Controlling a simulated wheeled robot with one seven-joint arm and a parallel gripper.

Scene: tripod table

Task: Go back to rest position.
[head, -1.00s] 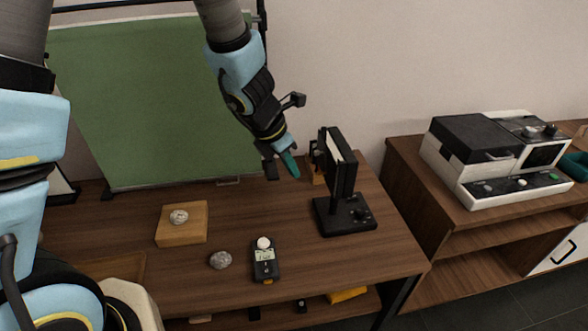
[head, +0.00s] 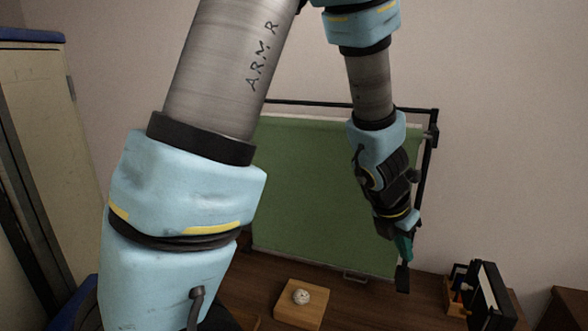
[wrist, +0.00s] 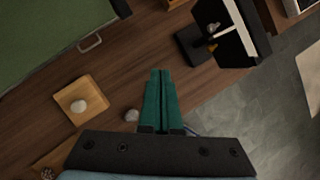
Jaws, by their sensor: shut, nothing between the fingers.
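My gripper (head: 403,262) hangs above the wooden table (head: 352,304) in front of the green backdrop (head: 320,190). In the wrist view its two teal fingers (wrist: 161,76) lie together, shut and empty, pointing out over the table. It touches nothing that I can see. My arm fills much of the left and middle of the head view.
A wooden block (head: 303,311) with a pale stone (head: 301,297) on it stands on the table. A grey stone (wrist: 132,115) lies by the fingers in the wrist view. A black panel device (head: 492,296) stands at the right. A tall cabinet (head: 38,120) is at the far left.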

